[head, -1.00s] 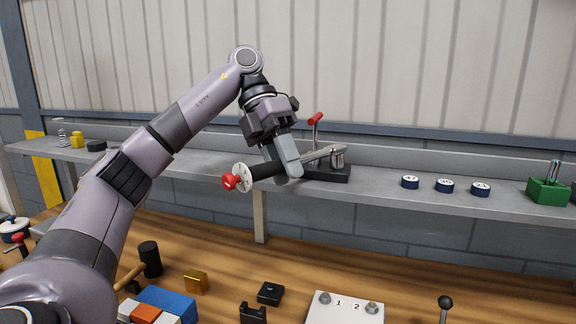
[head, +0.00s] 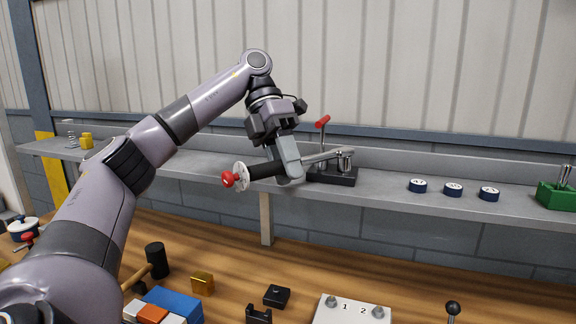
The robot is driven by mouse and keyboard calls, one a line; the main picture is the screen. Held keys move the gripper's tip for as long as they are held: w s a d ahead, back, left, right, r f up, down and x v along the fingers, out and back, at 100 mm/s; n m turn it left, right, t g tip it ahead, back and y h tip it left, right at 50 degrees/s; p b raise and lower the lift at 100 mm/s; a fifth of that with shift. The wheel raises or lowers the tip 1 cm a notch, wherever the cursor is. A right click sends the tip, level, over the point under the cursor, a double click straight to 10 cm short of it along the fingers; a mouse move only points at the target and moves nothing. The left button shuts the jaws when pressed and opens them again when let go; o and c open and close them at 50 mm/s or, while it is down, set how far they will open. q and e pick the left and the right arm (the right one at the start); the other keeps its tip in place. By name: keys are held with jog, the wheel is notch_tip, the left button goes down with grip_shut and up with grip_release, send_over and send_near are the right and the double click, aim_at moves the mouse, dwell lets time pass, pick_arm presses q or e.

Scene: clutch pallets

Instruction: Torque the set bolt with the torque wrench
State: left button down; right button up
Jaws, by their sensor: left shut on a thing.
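My left gripper (head: 290,170) is shut on the torque wrench, around the shaft just right of its black grip (head: 265,171). The wrench has a red end knob (head: 229,179) and a pale dial disc at its left end. It lies roughly level at the shelf's front, its grey head end reaching right, over a black block (head: 333,175). I cannot tell whether the head touches the block's metal posts. On the bench below, a pale plate (head: 350,318) marked 1 and 2 carries two bolts (head: 330,301) (head: 378,312); I cannot tell which is the set bolt. My right gripper is out of view.
A red-handled lever (head: 322,121) rises behind the wrench head. On the grey shelf (head: 390,198), several blue-rimmed discs (head: 453,189) and a green holder (head: 556,195) stand to the right. A mallet (head: 156,260), a brass block (head: 202,283) and black blocks (head: 277,295) lie on the bench.

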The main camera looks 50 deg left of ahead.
pick_arm(q)
jog(key=shift+a+r, duration=0.1)
jog(key=shift+a, duration=0.2)
jog(key=shift+a+m+g, duration=0.3)
jog(key=shift+a+m, duration=0.2)
jog(key=shift+a, duration=0.35)
jog(key=shift+d+n+t+b, duration=0.4)
jog(key=shift+d+n+b, duration=0.2)
jog(key=shift+d+b, duration=0.7)
jog(key=shift+b, duration=0.35)
